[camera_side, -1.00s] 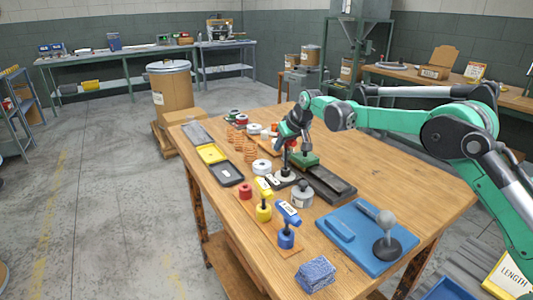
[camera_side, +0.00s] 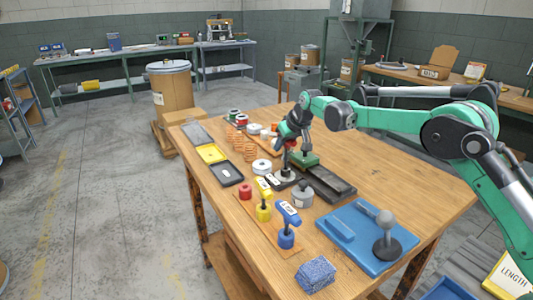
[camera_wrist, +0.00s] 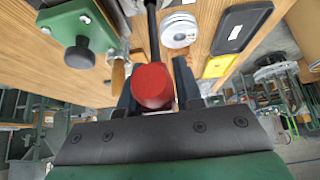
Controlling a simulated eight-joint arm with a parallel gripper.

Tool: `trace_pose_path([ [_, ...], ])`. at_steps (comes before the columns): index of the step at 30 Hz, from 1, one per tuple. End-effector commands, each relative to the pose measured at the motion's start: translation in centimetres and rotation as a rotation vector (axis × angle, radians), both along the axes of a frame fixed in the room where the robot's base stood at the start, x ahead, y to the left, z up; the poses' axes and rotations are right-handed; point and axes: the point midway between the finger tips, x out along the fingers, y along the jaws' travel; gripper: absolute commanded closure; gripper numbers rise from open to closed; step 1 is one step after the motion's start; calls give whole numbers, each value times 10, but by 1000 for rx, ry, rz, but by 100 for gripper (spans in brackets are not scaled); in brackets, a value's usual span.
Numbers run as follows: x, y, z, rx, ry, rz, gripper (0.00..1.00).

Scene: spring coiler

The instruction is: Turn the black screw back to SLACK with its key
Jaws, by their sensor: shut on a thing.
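My gripper (camera_side: 291,147) is over the coiler on the table. It is shut on the red-headed key (camera_wrist: 152,86), which sits between its fingers in the wrist view. A black shaft (camera_side: 285,162) stands below my gripper over a round white dial (camera_side: 286,175) on a black base. In the wrist view the black shaft (camera_wrist: 152,30) runs away beyond the red head. The head of the black screw and the dial's marks are hidden or too small to read, so I cannot tell how the key meets the screw.
The green block (camera_side: 304,159) of the coiler is close beside my gripper. A grey weight (camera_side: 302,196) and a blue tray (camera_side: 350,252) lie to the right.

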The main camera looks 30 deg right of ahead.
Motion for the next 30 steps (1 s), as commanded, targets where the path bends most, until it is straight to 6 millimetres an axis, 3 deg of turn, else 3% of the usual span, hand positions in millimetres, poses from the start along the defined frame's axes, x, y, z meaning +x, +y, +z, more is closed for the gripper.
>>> trace_pose_path([
  [16, 0, 1, 0, -1, 1, -36, 100],
  [30, 1, 1, 0, -5, -1, -676, 100],
])
